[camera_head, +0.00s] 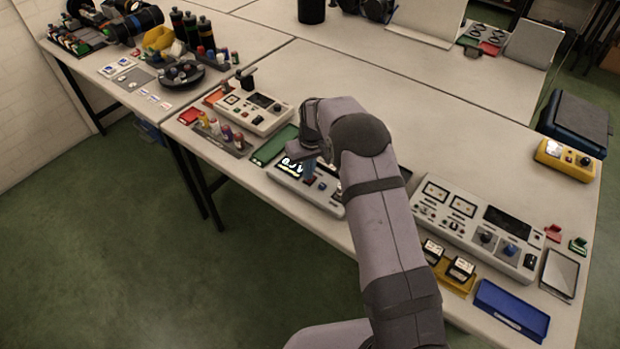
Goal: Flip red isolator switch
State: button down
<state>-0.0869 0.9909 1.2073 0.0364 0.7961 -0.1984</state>
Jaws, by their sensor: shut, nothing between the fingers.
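A grey-white panel box (287,180) with a lit display lies on the table below my gripper. My gripper (308,177) points down over the panel, shut and empty, close to the small controls. I cannot tell whether the fingertips touch anything. My wrist and forearm hide the panel's right part.
A larger meter panel (470,222), a yellow holder (455,279) and a blue tray (511,309) stand to the right. Another panel (250,107) and a green tray (273,146) lie to the left. The table behind my arm is mostly clear.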

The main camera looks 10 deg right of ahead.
jog(key=shift+f, duration=0.3)
jog(key=shift+r, duration=0.1)
notch_tip(320, 180, up, 7)
jog(key=p, duration=0.4)
dwell(0.7)
dwell(0.4)
